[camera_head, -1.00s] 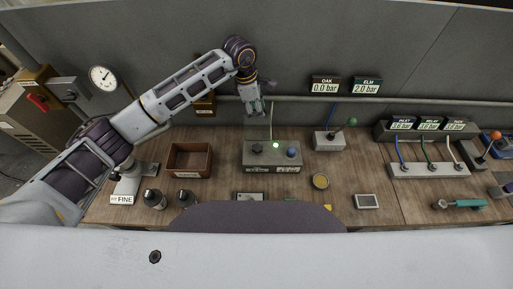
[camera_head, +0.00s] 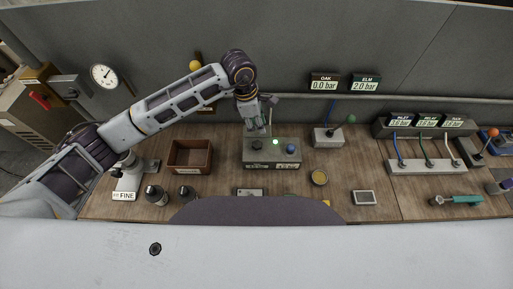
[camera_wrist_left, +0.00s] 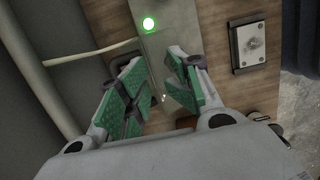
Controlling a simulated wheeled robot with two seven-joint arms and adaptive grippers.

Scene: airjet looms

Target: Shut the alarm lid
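I cannot pick out an alarm lid for certain. A grey control box (camera_head: 272,158) with a lit green lamp (camera_head: 275,142) and a blue knob (camera_head: 291,149) sits mid-bench. My left gripper (camera_head: 258,128) is over the box's left rear part and hides some of its top. In the left wrist view the gripper (camera_wrist_left: 160,97) is open, its green pads apart, with nothing clearly held. The green lamp (camera_wrist_left: 148,23) shows above the fingers there. A framed metal plate (camera_wrist_left: 253,43) lies to their right. My right gripper is not in view.
A brown open box (camera_head: 190,157) stands left of the control box. Dark bottles (camera_head: 157,195) stand at the front left. The grey wall (camera_head: 300,50) rises behind, with a pipe along it.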

